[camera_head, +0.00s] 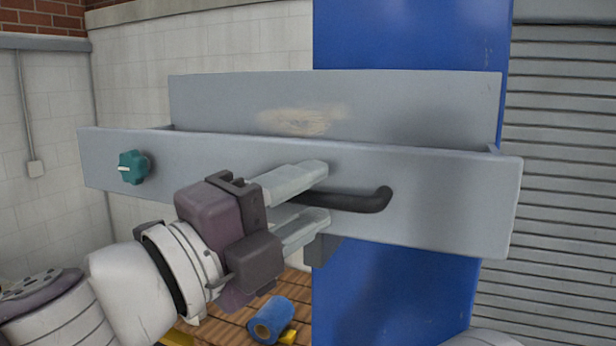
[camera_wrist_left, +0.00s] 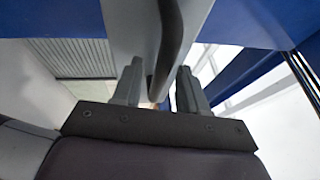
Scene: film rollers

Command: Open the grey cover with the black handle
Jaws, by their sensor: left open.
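The grey cover (camera_head: 445,200) is a long flat panel across the middle of the head view, with a black bar handle (camera_head: 372,202) on its front. My left gripper (camera_head: 318,199) is open at the left part of the handle, one finger above it and one below. In the left wrist view, the handle (camera_wrist_left: 172,35) runs down between the two fingers of the left gripper (camera_wrist_left: 160,82). Both fingers look apart from it; contact cannot be told. The handle's left end is hidden behind the gripper. My right gripper does not show.
A teal knob (camera_head: 134,167) is on the panel's left end. A second grey panel (camera_head: 410,105) with a worn patch stands behind. A blue column (camera_head: 400,295) is behind and below. A blue roller (camera_head: 271,320) lies low on a slatted wooden surface. A shutter (camera_head: 560,190) is at right.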

